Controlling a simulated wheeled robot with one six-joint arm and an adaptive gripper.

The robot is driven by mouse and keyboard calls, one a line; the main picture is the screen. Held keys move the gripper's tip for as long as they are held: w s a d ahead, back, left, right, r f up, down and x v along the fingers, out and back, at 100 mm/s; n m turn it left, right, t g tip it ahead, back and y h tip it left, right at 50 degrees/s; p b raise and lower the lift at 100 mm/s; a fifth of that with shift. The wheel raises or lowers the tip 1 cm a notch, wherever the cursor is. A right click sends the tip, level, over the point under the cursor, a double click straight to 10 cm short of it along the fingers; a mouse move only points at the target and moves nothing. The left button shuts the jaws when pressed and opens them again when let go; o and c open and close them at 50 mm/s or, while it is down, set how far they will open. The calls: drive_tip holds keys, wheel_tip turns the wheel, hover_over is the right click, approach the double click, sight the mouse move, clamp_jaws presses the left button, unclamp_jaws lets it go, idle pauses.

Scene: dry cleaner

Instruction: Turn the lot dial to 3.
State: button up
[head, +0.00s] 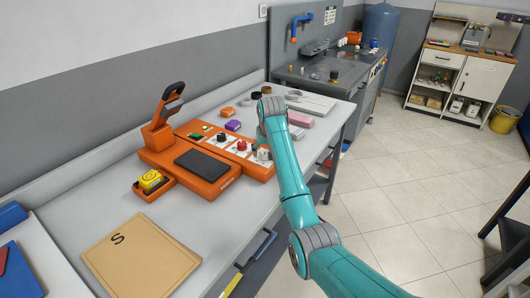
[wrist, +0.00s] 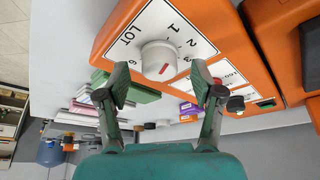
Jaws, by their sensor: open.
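The lot dial (wrist: 158,60) is a round white knob with a short red mark, on a white plate lettered LOT with numerals around it. The numerals 1 and 2 are readable; which one the mark points at I cannot tell. My gripper (wrist: 163,88) is open and empty in the wrist view. Its fingertips are spread to the left and right of the dial, apart from it, with the knob beyond and between them.
A red knob (head: 241,145) and a black knob (head: 221,138) are on the panel beside the lot dial. A brown folder (head: 140,257) lies in front. Pink and purple blocks lie behind.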

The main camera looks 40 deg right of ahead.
drive_tip(key=shift+w+d+f, duration=0.1)
drive_tip(key=shift+w+f, duration=0.1)
drive_tip(key=shift+f, duration=0.3)
drive_tip(key=c, duration=1.1)
drive_tip(key=shift+c, duration=0.2)
